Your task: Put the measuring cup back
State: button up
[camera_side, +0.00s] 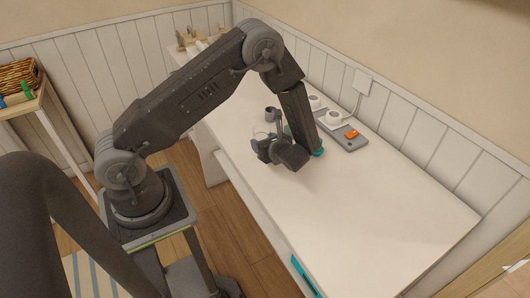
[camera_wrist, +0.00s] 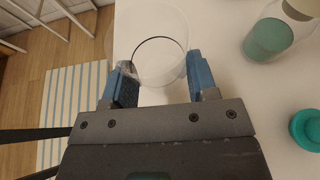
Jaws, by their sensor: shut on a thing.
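The measuring cup (camera_wrist: 148,62) is a clear see-through cup with a dark ring showing at its base. In the wrist view it sits between the blue-padded fingers of my gripper (camera_wrist: 160,78), which is shut on it. In the side view my gripper (camera_side: 262,144) is over the near edge of the white counter, and the cup (camera_side: 259,135) is only a faint clear outline there. I cannot tell whether the cup touches the counter.
A glass jar with teal contents (camera_wrist: 268,40) and a round teal object (camera_wrist: 308,129) stand right of my gripper. White cups (camera_side: 333,117) and a grey tray (camera_side: 349,142) with an orange item (camera_side: 351,133) are behind it. The counter's right part (camera_side: 400,215) is clear. A wicker basket (camera_side: 20,76) sits far left.

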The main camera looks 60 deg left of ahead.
jog(key=shift+w+d+f, duration=0.1)
jog(key=shift+w+f, duration=0.05)
jog(key=shift+f, duration=1.95)
jog(key=shift+f, duration=0.15)
jog(key=o, duration=1)
jog(key=shift+c, duration=0.2)
